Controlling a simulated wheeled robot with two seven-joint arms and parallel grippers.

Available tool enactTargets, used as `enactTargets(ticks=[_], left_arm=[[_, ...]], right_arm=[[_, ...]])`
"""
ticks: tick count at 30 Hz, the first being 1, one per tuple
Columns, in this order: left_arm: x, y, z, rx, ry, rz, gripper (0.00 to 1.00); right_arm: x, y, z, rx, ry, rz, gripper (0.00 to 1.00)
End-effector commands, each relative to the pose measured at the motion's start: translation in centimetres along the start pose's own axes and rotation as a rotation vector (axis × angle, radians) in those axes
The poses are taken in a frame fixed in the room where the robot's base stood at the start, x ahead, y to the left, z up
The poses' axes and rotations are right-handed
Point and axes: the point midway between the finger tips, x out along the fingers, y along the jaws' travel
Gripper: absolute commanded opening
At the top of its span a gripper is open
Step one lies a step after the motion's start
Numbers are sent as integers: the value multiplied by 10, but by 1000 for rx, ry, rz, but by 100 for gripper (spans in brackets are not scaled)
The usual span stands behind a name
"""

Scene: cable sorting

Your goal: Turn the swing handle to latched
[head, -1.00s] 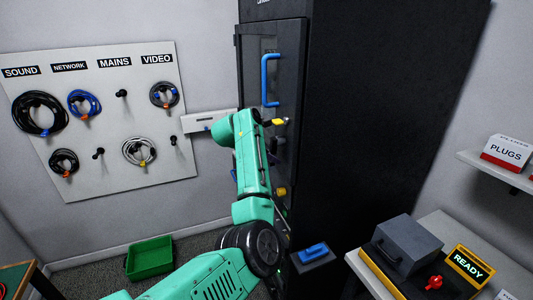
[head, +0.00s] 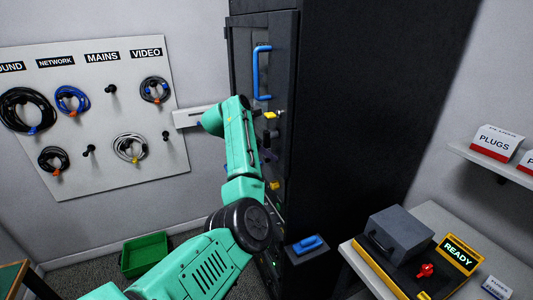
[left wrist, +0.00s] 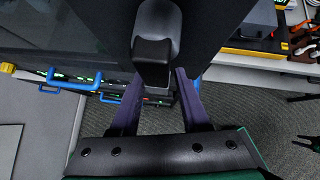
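The swing handle (left wrist: 152,55) shows in the left wrist view as a dark, rounded lever with a black block at its near end. My left gripper (left wrist: 159,76) is open, with one purple finger on each side of the handle's near end. I cannot tell whether the fingers touch it. In the head view my left arm reaches the front of the tall black cabinet (head: 345,90), below its blue pull handle (head: 262,73). The forearm hides most of the gripper and the swing handle there. My right gripper is out of view.
A grey box (head: 400,235) and a yellow-edged READY sign (head: 458,254) are on the table at right. A blue-topped block (head: 308,244) sits low beside the cabinet. A green bin (head: 145,255) is on the floor. A cable board (head: 100,120) hangs at left.

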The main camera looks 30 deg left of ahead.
Motion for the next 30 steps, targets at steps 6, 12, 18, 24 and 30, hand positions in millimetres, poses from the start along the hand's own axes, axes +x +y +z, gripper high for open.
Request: enactTargets(ticks=[6, 12, 18, 24, 30], left_arm=[[0, 0, 1, 1, -2, 2, 57], [-4, 1, 0, 2, -4, 3, 57], [-35, 2, -2, 2, -7, 8, 57], [-86, 1, -3, 1, -8, 7, 57], [-137, 0, 6, -3, -14, 3, 57]], right_arm=[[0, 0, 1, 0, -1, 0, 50], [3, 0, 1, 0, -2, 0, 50], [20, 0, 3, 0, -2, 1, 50], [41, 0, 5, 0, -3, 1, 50], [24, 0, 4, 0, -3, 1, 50]])
